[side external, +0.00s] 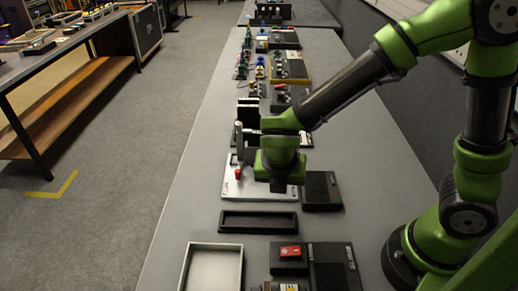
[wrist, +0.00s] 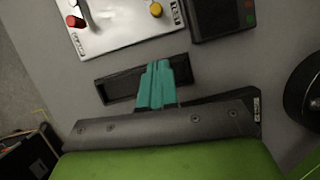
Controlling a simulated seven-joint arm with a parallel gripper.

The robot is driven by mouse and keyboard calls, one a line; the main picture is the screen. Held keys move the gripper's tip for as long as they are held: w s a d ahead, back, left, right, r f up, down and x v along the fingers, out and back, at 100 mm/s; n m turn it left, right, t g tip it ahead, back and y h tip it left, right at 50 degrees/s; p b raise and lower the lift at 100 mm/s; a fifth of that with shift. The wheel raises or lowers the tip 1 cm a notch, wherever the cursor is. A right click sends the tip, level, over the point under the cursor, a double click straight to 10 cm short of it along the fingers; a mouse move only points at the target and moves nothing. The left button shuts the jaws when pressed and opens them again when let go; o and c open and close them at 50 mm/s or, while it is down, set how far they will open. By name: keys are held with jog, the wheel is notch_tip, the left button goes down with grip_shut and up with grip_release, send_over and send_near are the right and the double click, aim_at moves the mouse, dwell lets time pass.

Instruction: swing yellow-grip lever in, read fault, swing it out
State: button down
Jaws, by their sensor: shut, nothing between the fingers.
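A white panel (wrist: 118,28) lies at the top of the wrist view. A yellow grip (wrist: 155,10) stands at its right and a red grip (wrist: 73,20) at its left. In the side view the white panel (side external: 230,187) lies partly under my arm, with the red grip (side external: 238,172) showing and the yellow grip hidden. My gripper (wrist: 158,66) shows teal fingers closed together and empty, apart from both grips. The fingers cannot be made out in the side view. A dark box (wrist: 218,18) beside the panel has a small green mark; I cannot read any fault.
A shallow black tray (side external: 258,222) lies in front of the panel; the fingers overlap it in the wrist view. A pale open tray (side external: 212,268) and a red rocker switch (side external: 290,252) on a black box are nearer. Several devices stand along the bench beyond. The bench's left strip is clear.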

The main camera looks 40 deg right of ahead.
jog(key=shift+v, duration=2.15)
jog(key=shift+a, duration=0.1)
